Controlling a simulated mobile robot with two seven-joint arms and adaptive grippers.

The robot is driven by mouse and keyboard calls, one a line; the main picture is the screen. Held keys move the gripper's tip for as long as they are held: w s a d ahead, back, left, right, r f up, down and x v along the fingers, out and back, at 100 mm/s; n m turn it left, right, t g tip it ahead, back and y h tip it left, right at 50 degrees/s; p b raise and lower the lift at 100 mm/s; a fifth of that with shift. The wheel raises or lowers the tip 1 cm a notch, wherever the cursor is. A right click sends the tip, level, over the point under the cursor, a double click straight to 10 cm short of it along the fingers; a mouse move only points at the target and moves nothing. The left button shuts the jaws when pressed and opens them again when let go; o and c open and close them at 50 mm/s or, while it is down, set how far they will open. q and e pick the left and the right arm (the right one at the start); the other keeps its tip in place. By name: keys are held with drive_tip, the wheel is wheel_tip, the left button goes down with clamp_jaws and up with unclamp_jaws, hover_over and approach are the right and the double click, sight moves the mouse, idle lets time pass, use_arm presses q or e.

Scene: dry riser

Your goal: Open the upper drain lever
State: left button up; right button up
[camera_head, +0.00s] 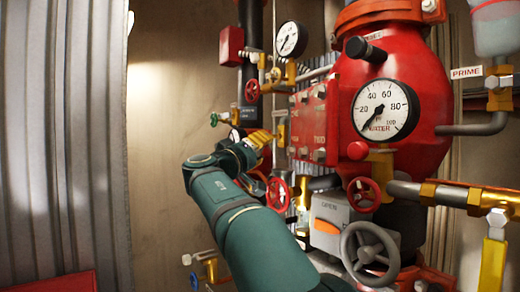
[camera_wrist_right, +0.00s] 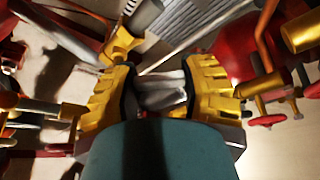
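My right gripper (camera_head: 260,138), with yellow fingers, is at the end of the green arm, among the pipes left of the red valve body. In the right wrist view its fingers (camera_wrist_right: 160,95) stand apart with dark inner pads. A pale grey piece (camera_wrist_right: 163,78) shows between them; I cannot tell whether they touch it. I cannot tell for sure which part is the upper drain lever. A green handle (camera_head: 214,119) sits on a small brass valve left of the gripper. A yellow lever (camera_head: 492,265) hangs at the lower right. My left gripper is out of view.
The red valve body (camera_head: 425,75) carries a large gauge (camera_head: 385,110). A smaller gauge (camera_head: 291,39) is above the gripper. Red handwheels (camera_head: 277,195) and a grey handwheel (camera_head: 369,253) crowd the arm's right. The bare wall (camera_head: 165,120) on the left is clear.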

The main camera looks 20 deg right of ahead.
drive_tip(key=shift+n, duration=0.3)
drive_tip(key=shift+s+d+f+n+y, duration=0.15)
drive_tip(key=shift+n+y, duration=0.1)
drive_tip(key=shift+n, duration=0.25)
drive_tip(key=shift+s+a+f+n+y, duration=0.15)
drive_tip(key=shift+n+y, duration=0.1)
drive_tip(key=shift+n, duration=0.25)
drive_tip(key=shift+s+d+n+y+p, duration=0.15)
drive_tip(key=shift+s+n+y+p, duration=0.15)
drive_tip(key=shift+n, duration=0.5)
drive_tip(key=shift+s+d+f+n+g+y+p, duration=0.1)
drive_tip(key=shift+s+n+y+p, duration=0.25)
drive_tip(key=shift+n, duration=0.35)
drive_tip(key=shift+d+f+n+g+y+p, duration=0.1)
drive_tip(key=shift+n+y+p, duration=0.1)
drive_tip(key=shift+n+p, duration=0.4)
drive_tip(key=shift+s+d+n+g+y+p, duration=0.1)
drive_tip(key=shift+s+n+y+p, duration=0.15)
drive_tip(key=shift+n, duration=0.55)
drive_tip(key=o, duration=1.2)
drive_tip(key=shift+a, duration=0.1)
